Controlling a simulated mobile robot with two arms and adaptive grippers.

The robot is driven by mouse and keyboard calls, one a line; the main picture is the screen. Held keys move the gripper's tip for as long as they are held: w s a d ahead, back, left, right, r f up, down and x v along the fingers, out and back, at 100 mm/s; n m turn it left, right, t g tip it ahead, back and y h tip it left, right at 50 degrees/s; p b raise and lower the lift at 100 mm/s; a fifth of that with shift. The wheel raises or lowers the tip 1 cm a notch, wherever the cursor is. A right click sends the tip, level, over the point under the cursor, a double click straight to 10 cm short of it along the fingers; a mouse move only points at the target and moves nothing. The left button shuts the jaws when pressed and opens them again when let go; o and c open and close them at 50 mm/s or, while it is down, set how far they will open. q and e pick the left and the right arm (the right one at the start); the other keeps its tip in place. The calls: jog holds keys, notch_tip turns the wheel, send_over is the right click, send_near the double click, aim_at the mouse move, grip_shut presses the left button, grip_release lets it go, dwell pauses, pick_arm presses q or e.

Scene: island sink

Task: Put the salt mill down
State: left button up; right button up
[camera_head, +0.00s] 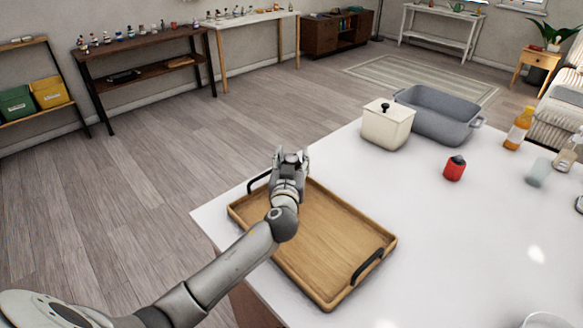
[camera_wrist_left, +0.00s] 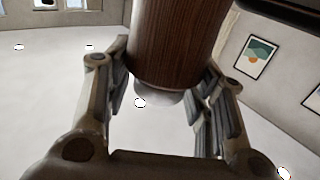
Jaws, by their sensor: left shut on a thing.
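The salt mill (camera_wrist_left: 180,45) shows in the left wrist view as a dark brown wooden cylinder with a pale rounded end. It sits between the two fingers of my left gripper (camera_wrist_left: 165,78), which is shut on it. In the head view my left gripper (camera_head: 291,157) is over the far left part of a wooden tray (camera_head: 330,235). The mill cannot be made out there, hidden by the gripper and wrist. Whether the mill touches the tray cannot be told. My right gripper is not in view.
The tray has dark handles and stands on the white island top (camera_head: 450,240). Behind it are a cream lidded canister (camera_head: 387,127) and a grey roasting pan (camera_head: 437,115). A red shaker (camera_head: 454,170) and an orange bottle (camera_head: 519,129) stand right. The tray's visible floor is bare.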

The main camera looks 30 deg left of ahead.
pick_arm(q)
notch_tip(320, 180, down, 3)
jog(key=shift+a+r+p, duration=0.1)
jog(key=shift+p, duration=0.4)
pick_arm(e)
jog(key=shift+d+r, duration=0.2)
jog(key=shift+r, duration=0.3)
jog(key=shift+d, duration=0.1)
pick_arm(q)
jog(key=shift+f, duration=0.2)
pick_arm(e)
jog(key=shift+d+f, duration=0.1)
pick_arm(q)
jog(key=shift+f+b, duration=0.15)
jog(key=shift+b, duration=0.15)
jog(key=o, duration=1.5)
jog(key=shift+c, duration=0.2)
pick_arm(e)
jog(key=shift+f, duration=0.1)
